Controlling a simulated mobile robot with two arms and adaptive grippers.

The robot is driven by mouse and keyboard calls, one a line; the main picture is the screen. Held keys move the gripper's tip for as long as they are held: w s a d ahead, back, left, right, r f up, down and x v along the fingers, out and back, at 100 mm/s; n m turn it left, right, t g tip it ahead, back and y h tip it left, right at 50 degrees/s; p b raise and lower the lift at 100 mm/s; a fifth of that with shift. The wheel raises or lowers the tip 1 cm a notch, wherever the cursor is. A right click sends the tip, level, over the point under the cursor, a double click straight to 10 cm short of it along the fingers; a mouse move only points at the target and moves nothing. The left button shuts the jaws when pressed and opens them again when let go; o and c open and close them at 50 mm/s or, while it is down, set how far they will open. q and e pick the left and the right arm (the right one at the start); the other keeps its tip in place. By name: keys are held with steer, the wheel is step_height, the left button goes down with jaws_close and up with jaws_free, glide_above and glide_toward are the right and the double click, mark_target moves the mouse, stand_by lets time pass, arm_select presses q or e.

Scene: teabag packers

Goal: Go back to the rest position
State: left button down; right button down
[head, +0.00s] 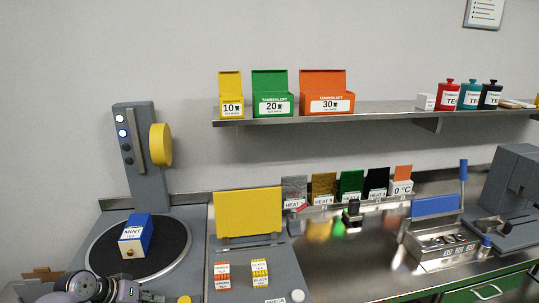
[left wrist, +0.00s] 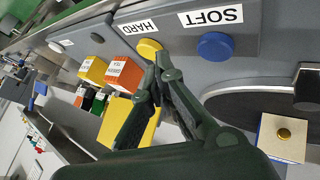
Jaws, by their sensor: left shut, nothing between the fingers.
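My left arm's grey and dark wrist (head: 100,288) shows at the bottom left of the head view; its fingertips are not clear there. In the left wrist view my left gripper (left wrist: 157,66) is shut and empty. Its tips appear beside a yellow button (left wrist: 148,46) labelled HARD; I cannot tell whether they touch it. A blue button (left wrist: 215,45) labelled SOFT is to the right of it. The right gripper is in neither view.
A blue mint tea box (head: 134,236) stands on the dark round plate (head: 98,247). Orange (head: 222,275) and yellow (head: 260,272) tea boxes are near a raised yellow panel (head: 248,212). A shelf (head: 380,113) holds boxes and canisters. Bare steel counter (head: 350,262) lies right of the panel.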

arm_select(q)
steer(key=s+d+f+m+g, duration=0.15)
steer(key=s+d+f, duration=0.25)
steer(key=s+d, duration=0.45)
steer(key=s+d+f+m+g, duration=0.1)
steer(key=s+d+f+m, duration=0.3)
steer(key=s+d, duration=0.45)
steer(key=s+a+r+n+y, duration=0.1)
steer(key=s+a+r+y, duration=0.15)
steer(key=s, duration=0.45)
steer(key=s+a+r+n+y, duration=0.1)
steer(key=s+r+n+y, duration=0.15)
steer(key=s, duration=0.55)
step_height(320, 180, down, 30)
steer(key=s+g+b, duration=0.1)
steer(key=g+b, duration=0.1)
steer(key=b, duration=0.1)
steer(key=s+a+f+m+b, duration=0.1)
steer(key=s+a+f+b, duration=0.2)
steer(key=s+f, duration=1.4)
step_height(320, 180, down, 3)
steer(key=shift+r+g, duration=0.1)
steer(key=shift+g, duration=0.35)
